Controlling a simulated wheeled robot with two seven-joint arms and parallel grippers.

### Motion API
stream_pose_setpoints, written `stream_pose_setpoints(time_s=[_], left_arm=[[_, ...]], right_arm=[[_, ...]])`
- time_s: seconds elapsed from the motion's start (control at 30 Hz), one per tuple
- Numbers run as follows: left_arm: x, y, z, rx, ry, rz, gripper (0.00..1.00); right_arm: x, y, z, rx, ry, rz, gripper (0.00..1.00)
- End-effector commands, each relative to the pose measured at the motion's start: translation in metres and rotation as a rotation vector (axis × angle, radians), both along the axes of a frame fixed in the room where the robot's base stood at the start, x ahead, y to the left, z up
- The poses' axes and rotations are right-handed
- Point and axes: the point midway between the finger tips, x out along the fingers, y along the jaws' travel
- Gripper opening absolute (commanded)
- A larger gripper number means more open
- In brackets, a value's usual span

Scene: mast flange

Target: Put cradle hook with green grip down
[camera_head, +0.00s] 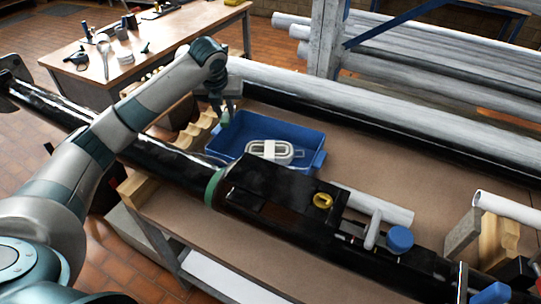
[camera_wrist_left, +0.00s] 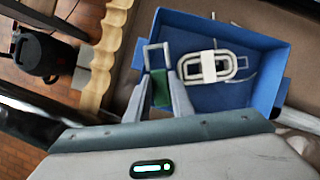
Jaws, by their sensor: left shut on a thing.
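My left gripper (camera_head: 227,108) hangs over the left end of the blue bin. In the left wrist view the left gripper (camera_wrist_left: 162,92) is shut on the green grip of the cradle hook (camera_wrist_left: 160,86). The hook's grey metal loop (camera_wrist_left: 146,58) sticks out beyond the fingers. In that view the hook overlaps the left part of the blue bin (camera_wrist_left: 279,77). In the head view only a small green bit of the hook shows between the fingers. My right gripper does not show.
The blue bin (camera_head: 300,141) stands on the brown workbench (camera_head: 440,200) and holds a pale coiled loop (camera_head: 285,151). A notched wooden block (camera_wrist_left: 103,60) lies left of it. A long black mast (camera_head: 165,155) runs in front of the bin, with pipes (camera_head: 330,90) behind.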

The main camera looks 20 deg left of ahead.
Motion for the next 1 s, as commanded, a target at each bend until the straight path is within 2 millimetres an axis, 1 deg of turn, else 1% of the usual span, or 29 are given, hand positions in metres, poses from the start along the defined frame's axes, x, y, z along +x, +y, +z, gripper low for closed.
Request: stream_pose_setpoints(time_s=[0.33, 0.47, 0.57, 0.67, 0.9, 1.0], left_arm=[[0.0, 0.0, -0.001, 0.0, 0.0, 0.0, 0.0], [0.0, 0.0, -0.008, -0.001, 0.003, 0.0, 0.0], [-0.001, 0.0, -0.021, -0.001, 0.004, 0.0, 0.0], [-0.001, -0.001, -0.039, -0.002, 0.006, -0.001, 0.0], [-0.002, -0.001, -0.092, -0.001, 0.005, 0.0, 0.0], [-0.002, 0.0, -0.111, -0.001, 0.004, 0.0, 0.0]], right_arm=[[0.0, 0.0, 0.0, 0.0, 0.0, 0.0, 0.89], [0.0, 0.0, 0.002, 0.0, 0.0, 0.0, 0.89], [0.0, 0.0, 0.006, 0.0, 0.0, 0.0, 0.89], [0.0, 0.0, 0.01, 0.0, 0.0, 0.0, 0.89], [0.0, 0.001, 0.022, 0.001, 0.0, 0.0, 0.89], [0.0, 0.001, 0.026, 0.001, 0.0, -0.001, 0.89]])
